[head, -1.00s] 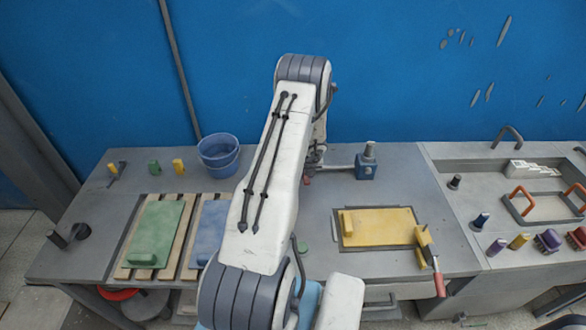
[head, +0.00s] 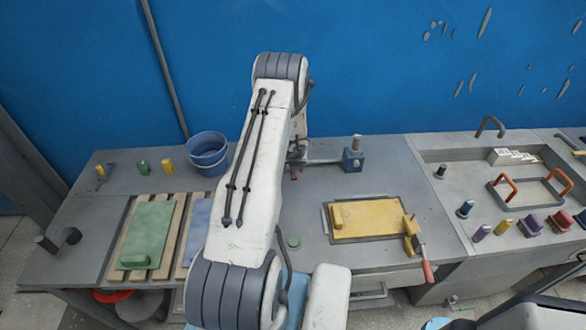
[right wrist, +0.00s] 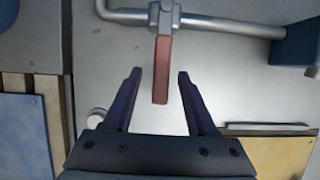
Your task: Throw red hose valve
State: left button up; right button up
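The red valve handle (right wrist: 161,75) hangs from a grey pipe fitting in the right wrist view and points toward my gripper. In the head view, a small part of the red handle (head: 294,173) shows at the back of the bench, beside my arm. My right gripper (right wrist: 159,72) is open, with one dark finger on each side of the handle in the picture. Clear gaps show on both sides, and I cannot tell how far above or below the handle the fingers are. My own arm hides much of this gripper in the head view. My left gripper is not in view.
The pipe (right wrist: 230,25) runs right to a blue block (head: 352,160). A yellow panel in a mould (head: 370,218) lies right of my arm, with a red-handled clamp (head: 427,270). Green (head: 150,232) and blue panels lie left. A blue bucket (head: 208,150) stands behind them.

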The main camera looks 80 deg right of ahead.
jog(key=p+v, duration=0.1)
jog(key=v, duration=0.9)
jog(key=shift+r+p, duration=0.25)
jog(key=shift+p, duration=0.15)
